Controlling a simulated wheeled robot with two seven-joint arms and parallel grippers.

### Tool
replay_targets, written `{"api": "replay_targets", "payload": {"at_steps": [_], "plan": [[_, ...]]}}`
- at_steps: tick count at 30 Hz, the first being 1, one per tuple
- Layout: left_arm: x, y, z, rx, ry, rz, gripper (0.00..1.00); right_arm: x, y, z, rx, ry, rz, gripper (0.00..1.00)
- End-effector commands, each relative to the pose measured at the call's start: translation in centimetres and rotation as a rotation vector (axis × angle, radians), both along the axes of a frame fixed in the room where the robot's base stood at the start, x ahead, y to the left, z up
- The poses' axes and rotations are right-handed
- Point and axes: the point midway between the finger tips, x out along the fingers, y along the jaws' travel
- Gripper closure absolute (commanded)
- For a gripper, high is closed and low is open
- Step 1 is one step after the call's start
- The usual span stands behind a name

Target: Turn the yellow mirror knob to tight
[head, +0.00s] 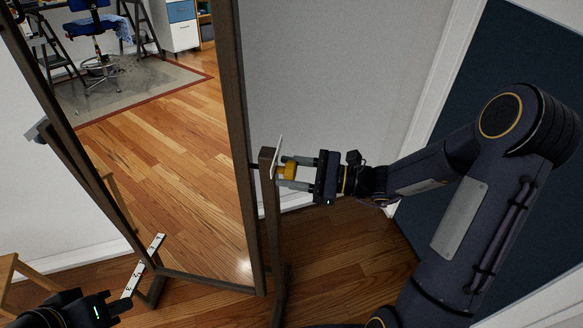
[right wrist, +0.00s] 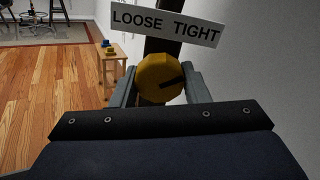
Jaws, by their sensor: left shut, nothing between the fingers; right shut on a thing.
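The yellow knob (head: 288,170) sits on the dark post (head: 269,210) beside the tall framed mirror (head: 236,120). My right gripper (head: 287,171) comes from the right and is shut on the knob, one finger on each side. In the right wrist view the knob (right wrist: 158,80) shows its face, with a dark pointer line aimed right and slightly up. A white sign (right wrist: 167,24) above it reads LOOSE at left and TIGHT at right; the pointer is on the TIGHT side. My left gripper (head: 118,308) is at the bottom left, shut and empty, away from the knob.
A white strip with black marks (head: 146,262) slants near my left gripper. The mirror glass shows a blue chair (head: 92,25), a rug and wood floor. A small wooden table (right wrist: 113,65) with small objects shows in the right wrist view. A grey wall stands behind the post.

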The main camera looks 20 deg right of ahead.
Motion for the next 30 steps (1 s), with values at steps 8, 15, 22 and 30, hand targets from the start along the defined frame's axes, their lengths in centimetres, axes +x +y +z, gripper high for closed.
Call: {"api": "replay_targets", "payload": {"at_steps": [8, 15, 22, 30], "plan": [[0.00, 0.00, 0.07, 0.000, 0.000, 0.000, 1.00, -0.03, -0.08, -0.19, 0.003, 0.015, -0.002, 0.81], [0.00, -0.01, 0.07, 0.000, 0.000, 0.000, 1.00, -0.03, -0.07, -0.21, 0.002, 0.015, -0.002, 0.53], [0.00, 0.00, 0.07, 0.000, 0.000, 0.000, 1.00, -0.02, -0.04, -0.11, 0.003, 0.012, -0.001, 0.37], [0.00, 0.00, -0.02, 0.000, 0.000, 0.000, 1.00, -0.26, -0.72, -0.14, 0.003, 0.011, -0.004, 0.37]]}}
